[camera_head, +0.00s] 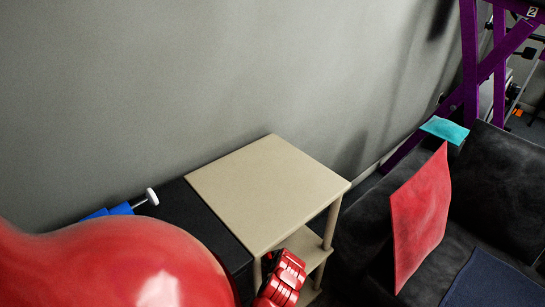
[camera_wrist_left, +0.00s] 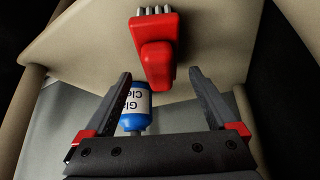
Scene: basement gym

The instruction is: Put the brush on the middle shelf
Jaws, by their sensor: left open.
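The brush (camera_wrist_left: 155,48), red with grey bristles, shows in the left wrist view against a beige shelf board (camera_wrist_left: 90,45). Its bristles point away from me and its red end reaches toward my left gripper (camera_wrist_left: 160,74). The gripper is open, with the brush's near end about between its fingertips; I cannot tell whether they touch it. In the head view the beige shelf unit (camera_head: 265,185) has a bare top and a lower board (camera_head: 305,246). The brush is hidden there. My right gripper is not in view.
A blue and white cleaner bottle (camera_wrist_left: 134,106) shows behind the left finger. A black box (camera_head: 185,208) adjoins the shelf unit, with a blue item with a white knob (camera_head: 130,207) nearby. A dark sofa (camera_head: 365,225) with a red cushion (camera_head: 420,215) stands right.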

